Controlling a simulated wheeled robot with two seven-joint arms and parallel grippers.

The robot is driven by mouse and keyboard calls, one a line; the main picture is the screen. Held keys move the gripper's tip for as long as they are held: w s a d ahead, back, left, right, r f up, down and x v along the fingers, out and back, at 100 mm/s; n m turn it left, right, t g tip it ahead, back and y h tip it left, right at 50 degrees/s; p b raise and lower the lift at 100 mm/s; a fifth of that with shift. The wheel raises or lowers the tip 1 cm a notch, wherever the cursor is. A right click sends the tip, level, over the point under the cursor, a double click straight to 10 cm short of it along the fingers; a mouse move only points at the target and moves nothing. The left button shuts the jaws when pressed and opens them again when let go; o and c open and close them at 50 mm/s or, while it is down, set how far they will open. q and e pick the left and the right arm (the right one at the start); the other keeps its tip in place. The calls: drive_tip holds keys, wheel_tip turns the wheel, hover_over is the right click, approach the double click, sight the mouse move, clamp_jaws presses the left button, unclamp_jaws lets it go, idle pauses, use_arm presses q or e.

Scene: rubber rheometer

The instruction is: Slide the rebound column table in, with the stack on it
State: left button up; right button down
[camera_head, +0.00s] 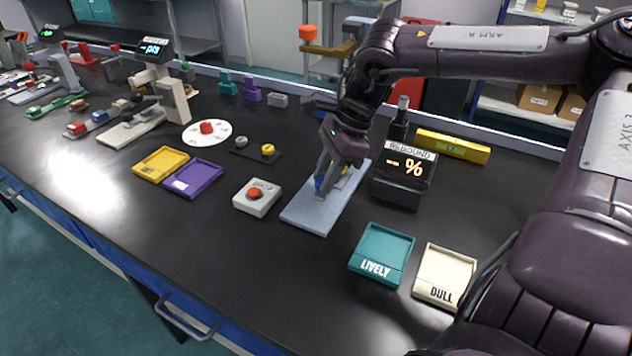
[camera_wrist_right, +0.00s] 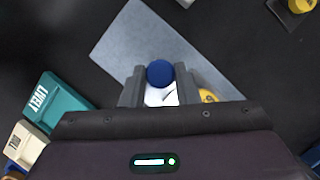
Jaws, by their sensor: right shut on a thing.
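A bit of blue (camera_head: 319,183) also shows between the fingers in the head view. A yellow round part (camera_wrist_right: 207,96) is partly hidden beside the right-hand finger. The gripper hides much of the plate's far half, and I cannot make out a stack. My left gripper is out of view.
A teal LIVELY tray (camera_head: 381,254) and a cream DULL tray (camera_head: 444,275) lie to the right. A grey box with a red button (camera_head: 256,197) stands left of the plate. A yellow bar (camera_head: 452,147) lies behind the display. Bare black bench lies in front of the plate.

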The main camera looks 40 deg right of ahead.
sight(340, 187)
drive_tip(key=shift+w+d+r, duration=0.1)
drive_tip(key=shift+w+d, duration=0.05)
drive_tip(key=c, duration=1.4)
unclamp_jaws()
drive_tip(key=o, duration=0.3)
drive_tip(key=shift+d, duration=0.1)
drive_tip(key=v, duration=0.7)
drive_tip(key=shift+r, duration=0.25)
